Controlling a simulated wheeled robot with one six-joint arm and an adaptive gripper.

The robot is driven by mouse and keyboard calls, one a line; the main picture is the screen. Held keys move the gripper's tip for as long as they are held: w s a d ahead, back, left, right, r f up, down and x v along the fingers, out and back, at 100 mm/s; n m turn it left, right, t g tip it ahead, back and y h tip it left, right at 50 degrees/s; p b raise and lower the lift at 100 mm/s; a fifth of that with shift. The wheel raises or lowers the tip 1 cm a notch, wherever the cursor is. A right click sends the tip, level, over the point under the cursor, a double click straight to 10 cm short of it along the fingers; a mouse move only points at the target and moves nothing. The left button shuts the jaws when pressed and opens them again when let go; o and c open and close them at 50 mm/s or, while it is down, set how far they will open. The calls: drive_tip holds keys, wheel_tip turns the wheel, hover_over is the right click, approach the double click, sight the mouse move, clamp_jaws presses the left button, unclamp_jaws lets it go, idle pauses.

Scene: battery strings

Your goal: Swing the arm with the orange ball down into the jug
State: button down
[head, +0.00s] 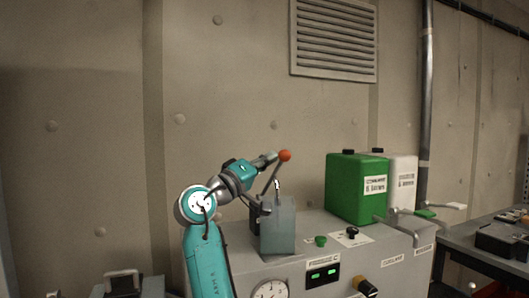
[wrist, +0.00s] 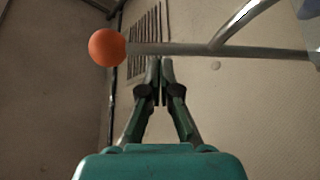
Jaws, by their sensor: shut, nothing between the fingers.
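The orange ball (head: 285,155) sits at the upper end of a thin grey arm (head: 272,178), which rises tilted from a grey block-shaped unit (head: 279,228) on the machine top. In the wrist view the ball (wrist: 107,47) is left of my fingertips, and its rod (wrist: 175,48) runs across just past them. My gripper (head: 272,157) is beside the ball, to its left in the head view. Its fingers (wrist: 160,62) are shut and empty; whether they touch the rod I cannot tell. A green jug (head: 343,190) and a white jug (head: 404,180) stand to the right, both with black caps.
The grey machine cabinet (head: 300,268) carries a green knob (head: 320,241), a black knob (head: 352,232), a gauge (head: 270,290) and a lit green display (head: 323,274). Valve levers (head: 446,206) stick out near the jugs. A dark bench (head: 480,262) is at the right.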

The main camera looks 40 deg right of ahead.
drive_tip(key=shift+s+a+f, duration=0.15)
drive_tip(key=shift+s+f, duration=0.45)
drive_tip(key=shift+f, duration=0.05)
drive_tip(key=shift+f, duration=0.1)
